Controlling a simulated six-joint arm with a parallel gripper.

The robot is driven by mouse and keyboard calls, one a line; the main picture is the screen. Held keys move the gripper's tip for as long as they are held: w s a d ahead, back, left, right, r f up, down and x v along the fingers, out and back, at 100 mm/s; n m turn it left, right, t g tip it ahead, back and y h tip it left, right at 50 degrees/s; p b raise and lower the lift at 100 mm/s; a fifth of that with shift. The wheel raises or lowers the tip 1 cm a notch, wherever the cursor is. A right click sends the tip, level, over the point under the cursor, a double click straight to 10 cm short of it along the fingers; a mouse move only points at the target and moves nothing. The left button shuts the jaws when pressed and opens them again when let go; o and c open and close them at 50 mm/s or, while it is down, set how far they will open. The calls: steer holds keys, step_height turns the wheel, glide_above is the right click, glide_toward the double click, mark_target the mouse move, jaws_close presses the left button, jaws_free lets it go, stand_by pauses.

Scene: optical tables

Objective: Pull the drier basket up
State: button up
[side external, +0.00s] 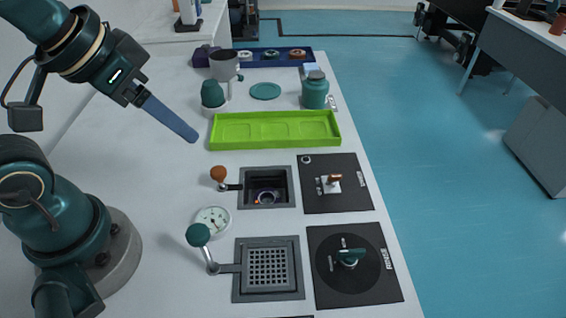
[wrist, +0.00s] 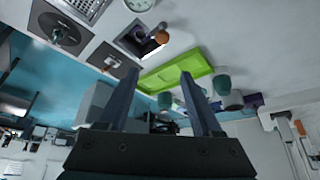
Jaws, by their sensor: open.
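A square grey unit with a perforated grid basket (side external: 268,267) sits low in the bench in the side view. A lever with a dark green knob (side external: 198,235) rises at its left. Behind it is an open dark square well (side external: 266,187) with a ringed object inside and an orange-knobbed lever (side external: 218,174). I cannot tell for sure which one is the drier basket. The grid shows at the wrist view's top edge (wrist: 86,8); the well (wrist: 134,40) lies below it. My gripper (side external: 193,138) is open and empty, above the bench left of the green tray; its fingers (wrist: 160,70) point forward.
A bright green tray (side external: 275,130) lies beyond the well. A teal jar (side external: 315,92), teal cup (side external: 212,95) and grey funnel (side external: 224,65) stand behind it. Two black panels with handles (side external: 335,184) (side external: 355,265) line the right edge. A round dial (side external: 213,221) lies between the levers.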

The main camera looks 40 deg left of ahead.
steer(key=w+f+g, duration=0.3)
steer(key=w+f, duration=0.1)
steer(key=w, duration=0.1)
steer(key=g, duration=0.2)
glide_above(218, 170)
step_height(218, 170, down, 5)
steer(key=shift+w+f, duration=0.1)
steer(key=shift+w, duration=0.05)
steer(key=shift+f+g, duration=0.3)
steer(key=shift+f, duration=2.6)
jaws_close()
